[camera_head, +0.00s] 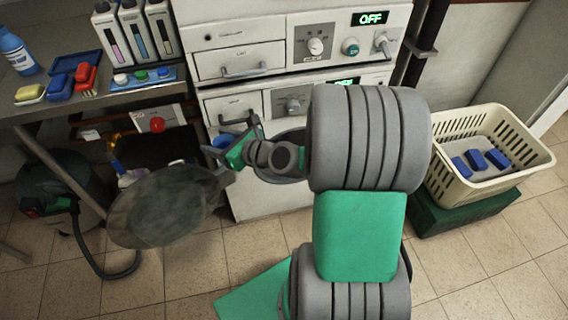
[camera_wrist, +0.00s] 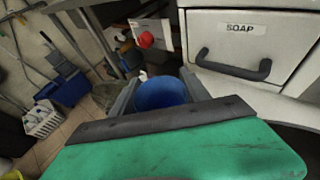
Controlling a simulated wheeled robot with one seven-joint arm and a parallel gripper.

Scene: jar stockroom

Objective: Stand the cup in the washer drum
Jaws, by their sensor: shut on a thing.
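My gripper (camera_head: 230,146) is shut on a blue cup (camera_wrist: 162,93), which sits between the two fingers in the wrist view. In the head view only a bit of the cup's blue (camera_head: 224,141) shows past the fingers. The lower washer (camera_head: 243,205) has its round door (camera_head: 168,206) swung open to the left. The drum opening (camera_head: 292,137) is mostly hidden behind my arm. My gripper is at the left of the opening, above the open door and near the soap drawer (camera_wrist: 240,50). I cannot tell the cup's tilt.
An upper machine (camera_head: 240,62) stands on the washer. A bench (camera_head: 95,98) with bottles and coloured blocks is at left, with a vacuum cleaner (camera_head: 60,185) below. A cream basket (camera_head: 485,190) with blue blocks sits on a green crate (camera_head: 465,212) at right. Floor in front is clear.

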